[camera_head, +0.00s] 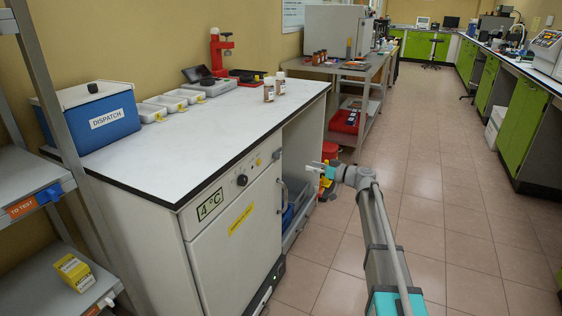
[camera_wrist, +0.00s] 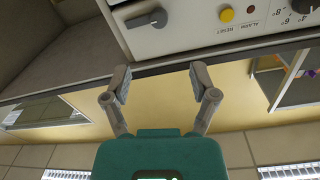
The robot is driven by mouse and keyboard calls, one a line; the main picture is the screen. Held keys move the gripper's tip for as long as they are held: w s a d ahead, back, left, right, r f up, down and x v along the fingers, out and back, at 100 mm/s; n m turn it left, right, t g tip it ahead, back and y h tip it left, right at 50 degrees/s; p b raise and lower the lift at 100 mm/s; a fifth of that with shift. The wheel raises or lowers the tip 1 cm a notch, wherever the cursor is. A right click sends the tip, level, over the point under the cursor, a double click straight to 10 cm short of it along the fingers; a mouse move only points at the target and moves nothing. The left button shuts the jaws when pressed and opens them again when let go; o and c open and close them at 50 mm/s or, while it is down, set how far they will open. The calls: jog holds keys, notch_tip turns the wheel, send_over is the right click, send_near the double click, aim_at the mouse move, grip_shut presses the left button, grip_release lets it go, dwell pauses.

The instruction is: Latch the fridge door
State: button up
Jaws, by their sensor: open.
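The white fridge (camera_head: 203,245) stands under the near end of the bench, with a "4°C" label. Its door looks shut or nearly shut; I cannot tell whether a small gap remains. A curved handle (camera_head: 282,197) is on the door's right side. A small dark knob (camera_head: 276,155), possibly the latch, sits at the right end of the panel above; the wrist view shows a dark knob (camera_wrist: 158,17) near the panel's edge. My gripper (camera_head: 316,170) is open and empty, to the right of the fridge front. Its spread fingers (camera_wrist: 160,84) are apart from the panel.
The panel has a black dial (camera_head: 242,180) and a yellow button (camera_wrist: 226,15). The white bench top (camera_head: 200,127) holds a blue box (camera_head: 92,120) and brown bottles. An open compartment lies right of the fridge. The tiled floor (camera_head: 430,200) is clear to the right.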

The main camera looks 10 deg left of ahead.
aim_at(279, 158)
dwell(0.4)
jog(key=x, duration=1.3)
jog(key=shift+w+a, duration=0.1)
jog(key=shift+a, duration=0.3)
